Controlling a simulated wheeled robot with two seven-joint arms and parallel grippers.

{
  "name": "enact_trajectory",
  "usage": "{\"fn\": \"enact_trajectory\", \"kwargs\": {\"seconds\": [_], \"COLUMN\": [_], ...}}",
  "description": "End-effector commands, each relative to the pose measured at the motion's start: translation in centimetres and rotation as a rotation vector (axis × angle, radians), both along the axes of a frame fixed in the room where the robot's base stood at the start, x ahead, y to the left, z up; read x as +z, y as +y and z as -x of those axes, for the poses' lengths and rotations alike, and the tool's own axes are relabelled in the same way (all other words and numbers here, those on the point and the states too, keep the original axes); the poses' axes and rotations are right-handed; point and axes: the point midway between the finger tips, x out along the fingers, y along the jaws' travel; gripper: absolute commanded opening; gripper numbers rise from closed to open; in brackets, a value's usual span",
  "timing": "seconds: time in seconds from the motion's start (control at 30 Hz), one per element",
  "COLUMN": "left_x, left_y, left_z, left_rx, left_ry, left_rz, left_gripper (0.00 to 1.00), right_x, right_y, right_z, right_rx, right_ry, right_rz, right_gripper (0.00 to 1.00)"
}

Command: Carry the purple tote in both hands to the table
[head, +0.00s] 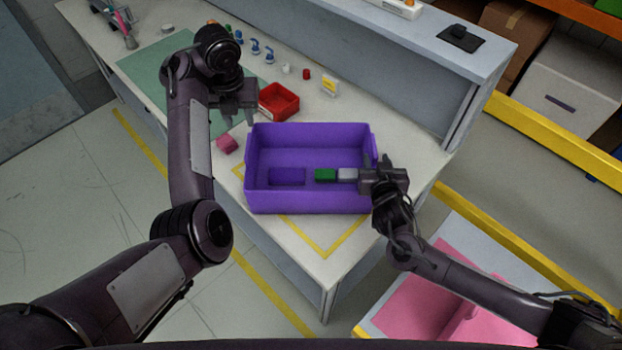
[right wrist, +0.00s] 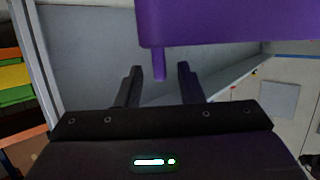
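The purple tote (head: 262,140) stands upright at the near end of the white table (head: 290,236), within yellow tape lines. Its underside is hidden. A green block (head: 325,175) and a grey block (head: 347,175) lie inside it, with a darker purple rectangle on its floor. My left gripper (head: 236,117) is above the table behind the tote's far left corner, apart from the tote, with fingers seemingly apart and empty. My right gripper (head: 376,181) is at the tote's right end. The right wrist view shows its fingers (right wrist: 160,78) spread, with the tote's narrow projecting edge (right wrist: 159,66) between their tips and gaps on both sides.
Small blue parts and a yellow-white box (head: 329,86) stand farther back. A raised shelf (head: 420,45) runs along the right. A pink container (head: 440,300) is below right.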

Motion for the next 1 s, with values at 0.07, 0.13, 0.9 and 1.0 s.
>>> {"fn": "enact_trajectory", "kwargs": {"seconds": [0.07, 0.13, 0.9, 1.0], "left_x": [0.0, 0.0, 0.0, 0.0], "left_y": [0.0, 0.0, 0.0, 0.0], "left_z": [0.0, 0.0, 0.0, 0.0], "left_rx": [0.0, 0.0, 0.0, 0.0], "left_ry": [0.0, 0.0, 0.0, 0.0], "left_rz": [0.0, 0.0, 0.0, 0.0], "left_gripper": [0.34, 0.34, 0.34, 0.34], "right_x": [0.4, 0.9, 1.9, 1.9], "right_y": [0.0, 0.0, -0.1, 0.0], "right_z": [1.8, 3.0, 5.9, 5.9], "right_rx": [0.002, 0.0, -0.001, -0.001], "right_ry": [0.002, 0.002, -0.001, -0.001], "right_rz": [-0.002, -0.002, 0.0, 0.0], "right_gripper": [0.34, 0.34, 0.34, 0.34]}}
